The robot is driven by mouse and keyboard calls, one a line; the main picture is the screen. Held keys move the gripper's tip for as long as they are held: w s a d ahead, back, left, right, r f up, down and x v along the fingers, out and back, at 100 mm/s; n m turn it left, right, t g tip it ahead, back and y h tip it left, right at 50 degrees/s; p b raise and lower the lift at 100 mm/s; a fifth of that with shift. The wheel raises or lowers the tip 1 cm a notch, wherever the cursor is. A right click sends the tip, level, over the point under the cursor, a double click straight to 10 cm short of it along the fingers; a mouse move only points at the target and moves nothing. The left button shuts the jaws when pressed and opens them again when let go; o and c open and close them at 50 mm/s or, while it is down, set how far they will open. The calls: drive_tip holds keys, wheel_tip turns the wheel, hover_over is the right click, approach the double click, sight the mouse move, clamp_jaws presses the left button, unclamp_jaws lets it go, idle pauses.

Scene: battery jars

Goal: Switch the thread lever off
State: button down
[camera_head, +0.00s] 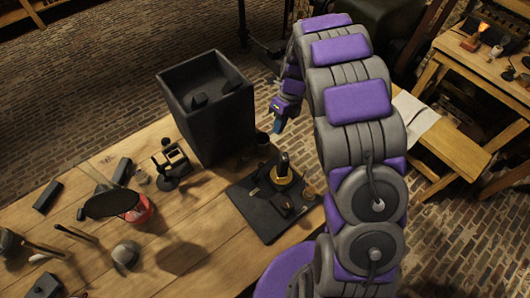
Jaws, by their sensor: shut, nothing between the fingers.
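A flat black base plate (252,218) lies near the right edge of the wooden table. On it stands a dark upright piece (283,160) with a brass ring (282,180) around its foot, and small dark parts lie in front of it. One of these may be the thread lever, but I cannot tell which or how it is set. My gripper (277,126) hangs above and behind the plate, to the right of the tall black box. It is shut and empty, and appears apart from the plate.
The tall open black box (213,128) stands behind the plate. A small dark cup (262,138) is near my gripper. A dark stand (172,165), a red container (140,211) under a dark disc, and several small dark items cover the left. The table's front middle is fairly clear.

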drive_tip(key=s+a+b+x, duration=0.1)
drive_tip(key=s+b+x, duration=0.1)
drive_tip(key=x, duration=0.9)
drive_tip(key=shift+s+r+b, duration=0.2)
drive_tip(key=shift+b, duration=0.4)
